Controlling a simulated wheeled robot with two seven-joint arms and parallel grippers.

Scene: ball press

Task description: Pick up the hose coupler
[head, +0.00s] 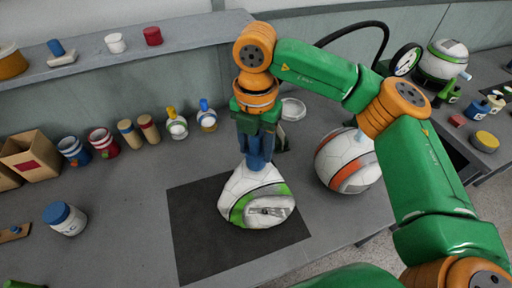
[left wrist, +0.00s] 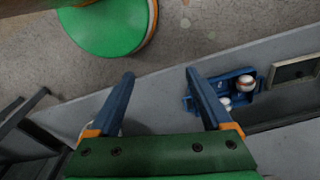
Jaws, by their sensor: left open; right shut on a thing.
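I cannot make out a hose coupler for certain. A black hose (head: 350,25) arches behind my right arm towards a round gauge (head: 405,59) at the back right; its near end is hidden by the arm. My right gripper (head: 258,164) points down and is shut on the top of a slack white-and-green ball (head: 238,200), above or on the dark mat (head: 200,235). My left gripper (left wrist: 160,73) shows in the left wrist view, open with nothing between its blue fingers.
A white-and-orange ball (head: 345,160) sits right of the mat. Bottles, cans and an open cardboard box (head: 35,155) line the left back, below a shelf (head: 130,48). In the left wrist view a blue tray (left wrist: 235,78) holds small balls. The bench left of the mat is mostly clear.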

